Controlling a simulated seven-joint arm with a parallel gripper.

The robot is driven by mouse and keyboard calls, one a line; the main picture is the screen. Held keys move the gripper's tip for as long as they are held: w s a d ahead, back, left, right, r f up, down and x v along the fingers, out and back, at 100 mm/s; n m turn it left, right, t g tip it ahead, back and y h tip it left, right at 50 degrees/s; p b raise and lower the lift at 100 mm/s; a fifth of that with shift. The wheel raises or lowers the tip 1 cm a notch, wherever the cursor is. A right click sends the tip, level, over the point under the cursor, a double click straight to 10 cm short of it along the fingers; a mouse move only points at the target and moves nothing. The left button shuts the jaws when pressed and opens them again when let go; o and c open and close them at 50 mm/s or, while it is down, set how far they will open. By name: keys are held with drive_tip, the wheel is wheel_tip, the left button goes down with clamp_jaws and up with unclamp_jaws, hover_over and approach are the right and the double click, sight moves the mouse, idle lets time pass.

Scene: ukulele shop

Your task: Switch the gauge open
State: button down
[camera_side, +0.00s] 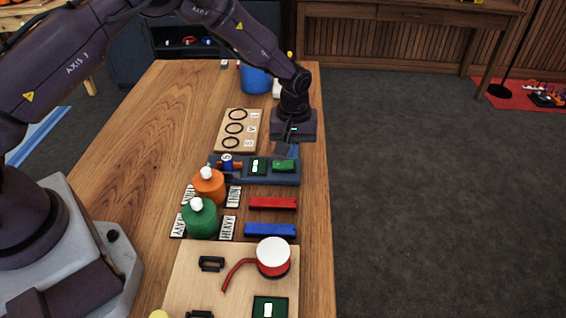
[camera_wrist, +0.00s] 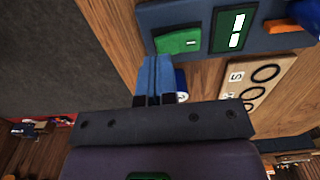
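A dark blue panel, likely the gauge (camera_side: 243,178), lies across the table. It bears a green block (camera_side: 284,166) at its right end, a dark green display with a white bar (camera_side: 258,166) beside it, and an orange part with a blue-and-white knob (camera_side: 227,162) at its left. In the wrist view the panel (camera_wrist: 190,14) shows the green block (camera_wrist: 178,42), display (camera_wrist: 234,30) and orange part (camera_wrist: 284,26). My gripper (camera_side: 291,150) points down just behind the green block. Its blue fingers (camera_wrist: 158,62) look closed together with nothing between them. Contact with the block cannot be told.
A wooden board with black rings (camera_side: 235,130) lies behind the panel, a blue container (camera_side: 255,80) farther back. The table's right edge is close.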

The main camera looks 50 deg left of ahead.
drive_tip(key=shift+f, duration=1.25)
idle(0.4)
drive_tip(key=shift+r, duration=3.55)
drive_tip(key=shift+s+m, duration=0.1)
drive_tip(key=shift+m, duration=0.3)
drive_tip(key=shift+s+a+f+m+g, duration=0.1)
drive_tip(key=shift+s+f+m+g, duration=0.15)
drive_tip(key=shift+s, duration=0.35)
drive_tip(key=shift+s+a+f+m+g, duration=0.15)
drive_tip(key=shift+s+f+m, duration=0.2)
drive_tip(key=shift+s, duration=0.2)
drive_tip(key=s+a+r+m+t, duration=0.2)
drive_tip(key=s+r+m+t, duration=0.1)
drive_tip(key=s+r, duration=1)
drive_tip(key=s+a+r+m+t, duration=0.2)
drive_tip(key=s+r+m+t, duration=0.1)
drive_tip(key=s+r, duration=1)
drive_tip(key=shift+s+a+r+m, duration=0.15)
drive_tip(key=shift+s+a+m, duration=0.15)
drive_tip(key=shift+m, duration=0.2)
